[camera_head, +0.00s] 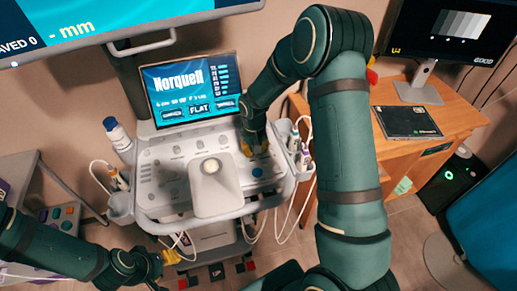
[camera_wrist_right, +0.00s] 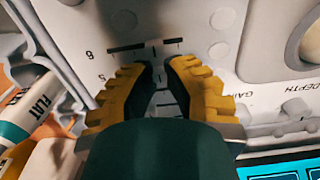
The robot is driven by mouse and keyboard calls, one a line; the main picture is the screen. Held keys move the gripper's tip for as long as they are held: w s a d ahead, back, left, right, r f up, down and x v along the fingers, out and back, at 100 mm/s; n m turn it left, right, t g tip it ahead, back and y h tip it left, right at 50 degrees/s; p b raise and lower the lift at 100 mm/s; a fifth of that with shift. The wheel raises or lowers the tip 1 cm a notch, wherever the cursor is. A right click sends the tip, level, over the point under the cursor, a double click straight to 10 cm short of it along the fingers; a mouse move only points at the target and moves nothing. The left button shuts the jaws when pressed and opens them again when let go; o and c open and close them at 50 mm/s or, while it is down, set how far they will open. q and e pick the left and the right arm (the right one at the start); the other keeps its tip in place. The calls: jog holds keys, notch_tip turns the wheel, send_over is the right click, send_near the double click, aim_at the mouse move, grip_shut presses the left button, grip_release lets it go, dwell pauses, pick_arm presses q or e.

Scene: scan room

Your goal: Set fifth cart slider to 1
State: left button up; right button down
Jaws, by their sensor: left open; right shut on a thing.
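The white scan cart's control panel (camera_head: 165,155) stands below a screen reading Norquell. My right arm reaches over to the panel's right rear part, where its yellow gripper (camera_head: 254,147) is down at the surface. In the right wrist view, the right gripper (camera_wrist_right: 165,68) is shut over the row of slider slots (camera_wrist_right: 125,48), near printed digits. The slider knob between its fingertips is mostly hidden, and its exact setting cannot be read. My left gripper (camera_head: 172,257) is open and empty, low in front of the cart's left side.
A side holder with white probes (camera_head: 300,150) is close to the right gripper; a labelled tube (camera_wrist_right: 25,110) shows there in the wrist view. A spray bottle (camera_head: 118,137) stands left of the panel. A wooden desk (camera_head: 430,125) is at right.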

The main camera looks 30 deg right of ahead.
jog(key=c, duration=1)
grip_release()
jog(key=shift+o, duration=0.2)
notch_tip(320, 180, up, 12)
jog(key=shift+s+f, duration=0.1)
jog(key=shift+s, duration=0.05)
